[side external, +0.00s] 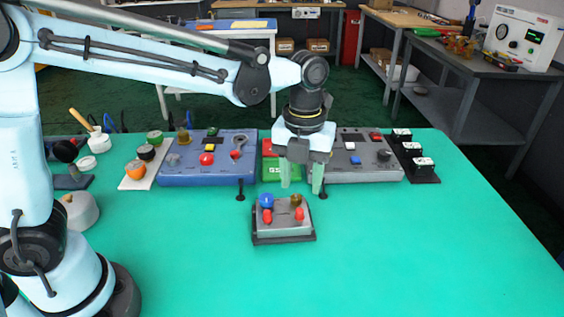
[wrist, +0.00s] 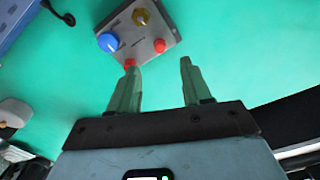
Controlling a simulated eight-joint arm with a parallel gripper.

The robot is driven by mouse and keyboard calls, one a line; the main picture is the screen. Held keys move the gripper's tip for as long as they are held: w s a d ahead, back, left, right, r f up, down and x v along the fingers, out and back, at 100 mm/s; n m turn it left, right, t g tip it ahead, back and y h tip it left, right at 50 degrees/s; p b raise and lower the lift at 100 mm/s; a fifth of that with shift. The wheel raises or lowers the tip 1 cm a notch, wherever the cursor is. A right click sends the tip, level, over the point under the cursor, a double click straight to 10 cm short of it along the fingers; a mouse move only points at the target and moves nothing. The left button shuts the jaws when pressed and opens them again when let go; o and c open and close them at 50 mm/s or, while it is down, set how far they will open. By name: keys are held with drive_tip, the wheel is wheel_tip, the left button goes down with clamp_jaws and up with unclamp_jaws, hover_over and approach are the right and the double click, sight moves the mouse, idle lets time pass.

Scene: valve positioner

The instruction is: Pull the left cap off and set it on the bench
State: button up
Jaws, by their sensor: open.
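The valve positioner (side external: 284,229) is a small grey box on a dark base, standing on the green bench (side external: 400,260). It bears a blue knob (side external: 266,201), a brass knob (side external: 296,200) and two red caps on its near side. The left cap (side external: 267,216) is below the blue knob, and the right cap (side external: 299,214) is below the brass one. Both caps are on the box. In the wrist view the left cap (wrist: 129,63) is by the left fingertip, which may cover part of it. My gripper (side external: 301,188) is open and empty, above and behind the box.
A blue panel (side external: 208,170) and a grey panel (side external: 365,165) stand behind, with a green-and-red box (side external: 273,170) between them. Small black posts (side external: 240,192) stand near the positioner. The bench in front and to the right is clear.

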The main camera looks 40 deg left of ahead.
sight(300, 210)
wheel_tip(300, 210, down, 7)
drive_tip(key=shift+f, duration=0.2)
drive_tip(key=shift+c, duration=0.5)
clamp_jaws()
idle(0.4)
